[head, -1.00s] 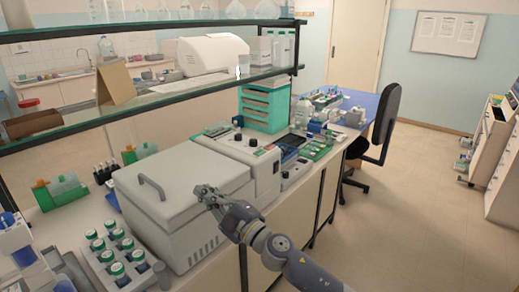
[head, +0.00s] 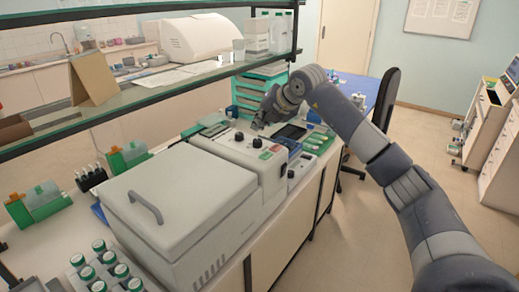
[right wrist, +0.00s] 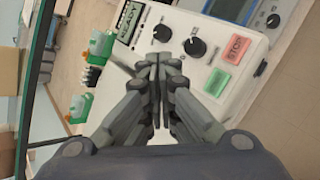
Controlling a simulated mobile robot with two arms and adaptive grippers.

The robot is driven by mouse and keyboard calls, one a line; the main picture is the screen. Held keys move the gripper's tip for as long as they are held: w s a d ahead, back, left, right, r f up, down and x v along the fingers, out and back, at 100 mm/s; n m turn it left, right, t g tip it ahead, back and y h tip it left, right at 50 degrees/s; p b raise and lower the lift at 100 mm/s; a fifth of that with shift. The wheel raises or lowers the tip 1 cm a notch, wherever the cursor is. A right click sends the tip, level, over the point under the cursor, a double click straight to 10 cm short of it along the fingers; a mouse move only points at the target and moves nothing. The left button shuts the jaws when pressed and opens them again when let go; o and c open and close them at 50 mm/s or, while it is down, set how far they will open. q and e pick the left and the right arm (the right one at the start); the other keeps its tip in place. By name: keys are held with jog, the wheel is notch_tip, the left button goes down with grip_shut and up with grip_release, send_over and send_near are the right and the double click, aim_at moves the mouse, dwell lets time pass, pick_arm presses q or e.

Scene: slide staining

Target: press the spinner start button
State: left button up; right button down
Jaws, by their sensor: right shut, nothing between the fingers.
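The spinner (head: 185,195) is a pale grey box with a closed, handled lid and a raised control panel (head: 240,150) at its far end. In the right wrist view the panel shows a green button (right wrist: 217,82), a red STOP button (right wrist: 239,47), black knobs and a READY display. The green button also shows small in the head view (head: 265,155). My right gripper (head: 260,124) is shut and empty over the panel. In the right wrist view its fingertips (right wrist: 158,64) point near the knobs, left of the green button. Contact with the panel cannot be told.
A glass shelf (head: 150,88) runs above the bench on the left. Beside the panel stands another device with a screen (head: 290,132). A teal drawer unit (head: 250,95) is beyond.

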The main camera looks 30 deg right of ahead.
aim_at(269, 154)
pick_arm(q)
jog(key=shift+s+a, duration=0.1)
jog(key=shift+s, duration=0.85)
pick_arm(e)
jog(key=d, duration=0.1)
jog(key=d+r+h, duration=0.1)
jog(key=d, duration=0.1)
jog(key=shift+s+r+m, duration=0.15)
jog(key=shift+s+m, duration=0.15)
jog(key=shift+m, duration=0.1)
pick_arm(q)
jog(key=shift+f, duration=0.1)
